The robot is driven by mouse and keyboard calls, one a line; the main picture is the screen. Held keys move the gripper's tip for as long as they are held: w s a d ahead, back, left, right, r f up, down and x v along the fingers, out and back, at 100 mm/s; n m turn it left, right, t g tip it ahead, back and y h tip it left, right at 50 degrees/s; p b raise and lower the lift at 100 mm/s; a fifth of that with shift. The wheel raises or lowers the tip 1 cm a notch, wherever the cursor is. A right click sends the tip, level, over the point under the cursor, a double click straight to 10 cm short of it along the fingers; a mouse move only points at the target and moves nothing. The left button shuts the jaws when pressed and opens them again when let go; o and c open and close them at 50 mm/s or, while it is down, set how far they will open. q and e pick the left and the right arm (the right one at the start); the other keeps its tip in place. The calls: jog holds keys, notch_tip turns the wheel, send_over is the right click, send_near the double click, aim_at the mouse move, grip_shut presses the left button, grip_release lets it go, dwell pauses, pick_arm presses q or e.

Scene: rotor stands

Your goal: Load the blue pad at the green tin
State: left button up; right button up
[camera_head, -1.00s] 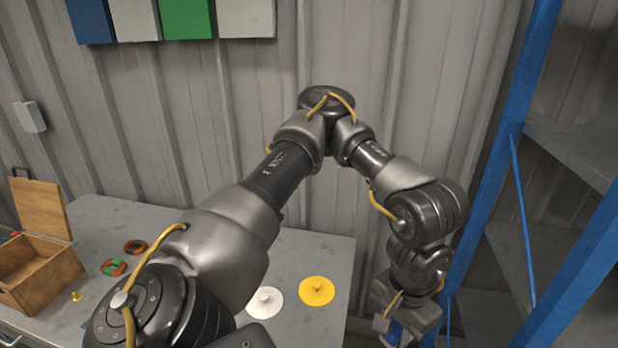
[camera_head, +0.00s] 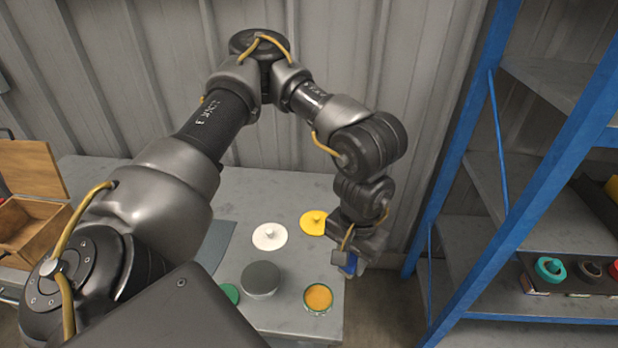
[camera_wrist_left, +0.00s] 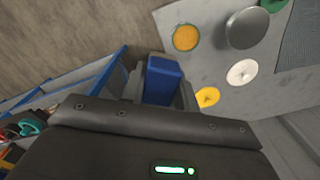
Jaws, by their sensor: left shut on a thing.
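My left gripper (camera_head: 346,252) is shut on a blue block (camera_head: 350,265), which looks like the blue pad. The wrist view shows the blue block (camera_wrist_left: 163,80) between the fingers (camera_wrist_left: 160,88). In the head view my gripper is in the air near the table's right edge. A round tin with a green rim and orange top (camera_head: 318,297) stands below it in the picture, apart from the block; it also shows in the wrist view (camera_wrist_left: 186,37). A green disc (camera_head: 230,293) is partly hidden by my arm. My right gripper is not in view.
A grey cylinder (camera_head: 261,281), a white knobbed disc (camera_head: 269,237) and a yellow knobbed disc (camera_head: 313,223) are on the grey table (camera_head: 285,195). A wooden box (camera_head: 35,233) stands left. A blue-framed shelf (camera_head: 468,150) with coloured rings (camera_head: 551,270) stands right.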

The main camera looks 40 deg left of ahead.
pick_arm(q)
jog(key=w+f+n, duration=0.1)
jog(key=n, duration=0.1)
jog(key=w+d+f+n+p, duration=0.1)
jog(key=shift+d+f+n, duration=0.15)
jog(key=shift+f+n, duration=0.05)
jog(key=shift+n, duration=0.2)
jog(key=s+a+f+n+p, duration=0.1)
jog(key=a+f+n+p, duration=0.1)
jog(key=a+f+n, duration=0.2)
jog(key=a+f+n+p, duration=0.2)
jog(key=a+f+n, duration=0.3)
jog(key=f+n, duration=0.6)
jog(key=n, duration=0.5)
jog(key=shift+s+a+n+p, duration=0.3)
jog(key=shift+s+n, duration=0.05)
jog(key=shift+n, duration=0.05)
jog(key=shift+f+b, duration=0.25)
jog(key=shift+b, duration=0.05)
notch_tip(320, 180, down, 4)
jog(key=b, duration=0.3)
jog(key=shift+b, duration=0.35)
jog(key=shift+f+b, duration=0.6)
jog(key=shift+f, duration=0.1)
